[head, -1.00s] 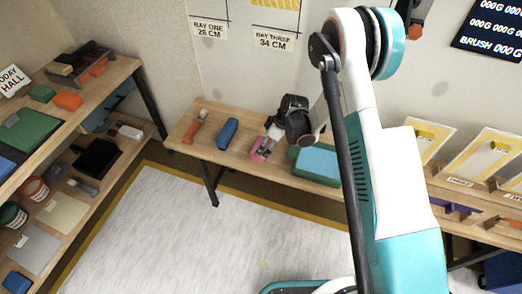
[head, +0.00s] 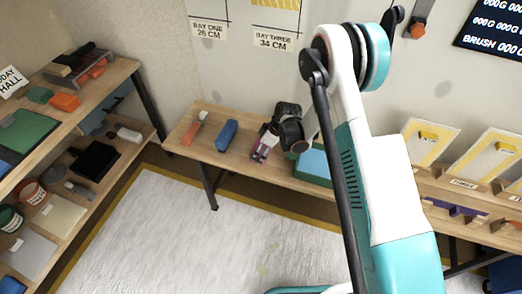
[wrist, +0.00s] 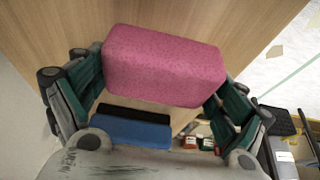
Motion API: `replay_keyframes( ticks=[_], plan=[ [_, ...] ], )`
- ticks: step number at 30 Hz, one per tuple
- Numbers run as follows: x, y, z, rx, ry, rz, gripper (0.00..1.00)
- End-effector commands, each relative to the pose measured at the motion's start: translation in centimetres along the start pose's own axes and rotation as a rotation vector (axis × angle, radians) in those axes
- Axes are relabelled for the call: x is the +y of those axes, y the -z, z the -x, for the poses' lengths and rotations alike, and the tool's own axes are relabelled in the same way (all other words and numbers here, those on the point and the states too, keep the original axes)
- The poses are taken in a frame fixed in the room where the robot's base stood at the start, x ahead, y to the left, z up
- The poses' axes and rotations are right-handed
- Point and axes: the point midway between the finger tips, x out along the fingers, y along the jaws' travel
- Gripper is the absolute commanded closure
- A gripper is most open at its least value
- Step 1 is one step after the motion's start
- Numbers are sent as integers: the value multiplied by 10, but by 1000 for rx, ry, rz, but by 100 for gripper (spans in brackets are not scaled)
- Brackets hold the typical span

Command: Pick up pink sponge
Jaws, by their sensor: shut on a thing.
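The pink sponge (wrist: 165,65) is a speckled block that fills the upper middle of the wrist view. My gripper (wrist: 158,98) has its dark green finger pads at the two ends of the sponge and is shut on it. In the head view the gripper (head: 264,150) points down at the wooden bench (head: 180,140), and only a little pink of the sponge (head: 259,155) shows between the fingers. I cannot tell whether the sponge still touches the bench.
On the bench, a blue block (head: 226,135) and an orange-handled tool (head: 195,128) lie left of the gripper. A teal box (head: 313,165) stands close on the right. Stocked shelves (head: 125,70) are at the left. The pale floor in front is clear.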

Motion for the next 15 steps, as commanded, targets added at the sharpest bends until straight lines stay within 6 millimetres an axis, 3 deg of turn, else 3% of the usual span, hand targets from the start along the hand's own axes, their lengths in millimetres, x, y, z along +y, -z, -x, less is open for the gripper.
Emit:
replay_keyframes(
  ticks=[8,15],
  plan=[
    [0,6,14,0,0,0,29],
    [0,25,60,0,0,0,29]
  ],
)
